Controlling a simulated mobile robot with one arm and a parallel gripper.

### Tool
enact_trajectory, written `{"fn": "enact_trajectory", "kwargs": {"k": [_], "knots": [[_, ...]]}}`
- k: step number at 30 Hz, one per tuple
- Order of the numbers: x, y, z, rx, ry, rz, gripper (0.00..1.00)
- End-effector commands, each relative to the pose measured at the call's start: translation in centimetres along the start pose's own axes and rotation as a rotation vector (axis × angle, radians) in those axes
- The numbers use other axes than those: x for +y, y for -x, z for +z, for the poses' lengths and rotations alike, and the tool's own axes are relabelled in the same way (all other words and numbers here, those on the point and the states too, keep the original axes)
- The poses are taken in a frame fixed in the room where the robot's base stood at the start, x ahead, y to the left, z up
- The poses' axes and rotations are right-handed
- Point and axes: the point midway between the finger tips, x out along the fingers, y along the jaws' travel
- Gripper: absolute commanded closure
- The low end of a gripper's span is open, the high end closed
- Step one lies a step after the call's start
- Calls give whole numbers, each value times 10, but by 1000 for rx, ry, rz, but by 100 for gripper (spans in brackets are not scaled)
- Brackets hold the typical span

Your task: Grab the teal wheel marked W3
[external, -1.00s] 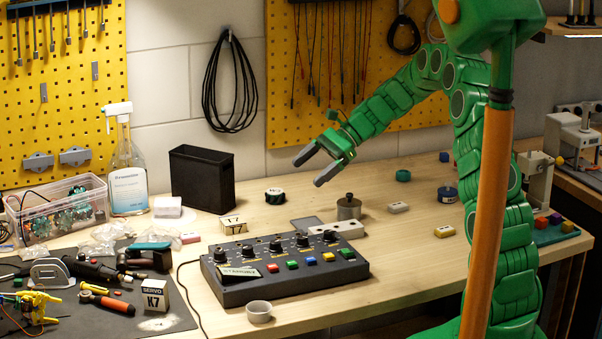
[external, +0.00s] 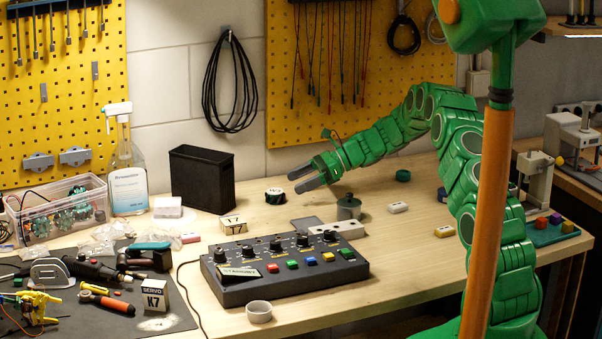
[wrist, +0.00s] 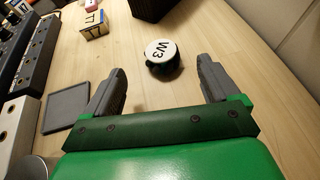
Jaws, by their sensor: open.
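The wheel marked W3 (wrist: 161,54) lies on the bench top, its white labelled face up and a dark teal rim below. In the external view the wheel (external: 275,196) sits right of the black bin. My gripper (external: 297,181) is low over the bench, just right of the wheel and apart from it. In the wrist view my gripper (wrist: 163,80) is open and empty, with the wheel ahead, roughly centred between the two grey fingers and slightly beyond their tips.
A black bin (external: 202,180) stands behind left of the wheel. A cream block marked T7 (external: 234,224), a dark flat tray (external: 306,224) and a metal pot (external: 348,208) are nearby. The button console (external: 284,268) is in front. The wood around the wheel is clear.

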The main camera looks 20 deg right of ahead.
Motion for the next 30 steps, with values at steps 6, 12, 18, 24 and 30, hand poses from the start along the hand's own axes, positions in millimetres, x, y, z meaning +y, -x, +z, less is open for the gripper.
{"fn": "enact_trajectory", "kwargs": {"k": [6, 12, 18, 24, 30], "knots": [[0, -16, -1, 1, -1, 1, 11], [-1, -37, -5, 2, -1, 1, 11], [-1, -60, -4, 2, 2, 2, 11], [-1, -63, -4, 0, 2, 1, 11], [-1, -63, -4, 1, 1, 1, 33]]}}
